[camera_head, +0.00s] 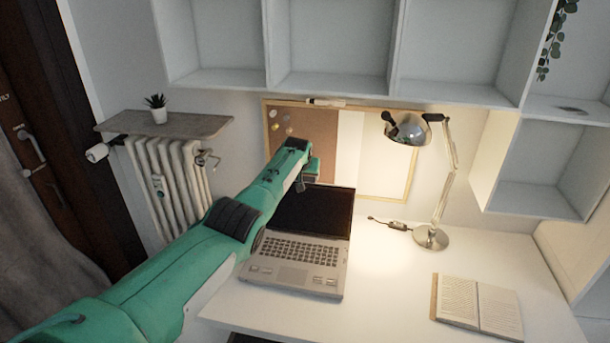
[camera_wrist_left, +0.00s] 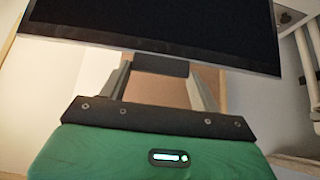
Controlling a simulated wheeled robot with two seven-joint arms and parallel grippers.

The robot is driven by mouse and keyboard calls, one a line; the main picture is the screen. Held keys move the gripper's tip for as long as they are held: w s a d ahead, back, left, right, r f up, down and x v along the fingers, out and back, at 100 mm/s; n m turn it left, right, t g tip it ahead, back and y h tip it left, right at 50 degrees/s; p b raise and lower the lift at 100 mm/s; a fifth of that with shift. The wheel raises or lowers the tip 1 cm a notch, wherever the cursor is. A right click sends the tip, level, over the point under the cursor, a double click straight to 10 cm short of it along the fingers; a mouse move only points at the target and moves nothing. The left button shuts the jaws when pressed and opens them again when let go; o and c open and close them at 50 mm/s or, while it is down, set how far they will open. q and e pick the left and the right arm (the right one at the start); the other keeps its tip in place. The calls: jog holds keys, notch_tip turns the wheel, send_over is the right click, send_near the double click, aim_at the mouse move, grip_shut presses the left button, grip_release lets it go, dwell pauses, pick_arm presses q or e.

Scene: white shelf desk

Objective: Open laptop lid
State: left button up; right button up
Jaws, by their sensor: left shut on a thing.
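The grey laptop (camera_head: 291,262) sits on the white desk with its keyboard showing. Its lid (camera_head: 313,210) is raised and the black screen faces me. My left arm reaches across the laptop's left side, and my left gripper (camera_head: 303,182) is at the lid's upper edge. In the left wrist view the dark screen (camera_wrist_left: 160,22) fills the top, and my left gripper (camera_wrist_left: 161,72) is at its edge, shut on the lid. The exact finger contact is partly hidden. My right gripper is not in view.
A desk lamp (camera_head: 432,237) stands right of the laptop, with a small dark item on a cord (camera_head: 390,224) beside it. An open book (camera_head: 476,306) lies at the front right. Wall shelves (camera_head: 330,82) hang above. The desk between laptop and book is clear.

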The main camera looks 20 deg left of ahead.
pick_arm(q)
jog(key=shift+f, duration=0.25)
jog(key=o, duration=1)
jog(key=shift+s, duration=0.1)
jog(key=o, duration=0.4)
jog(key=shift+w+a+f, duration=0.1)
jog(key=shift+w, duration=0.1)
jog(key=shift+v, duration=6.9)
jog(key=shift+w, duration=0.1)
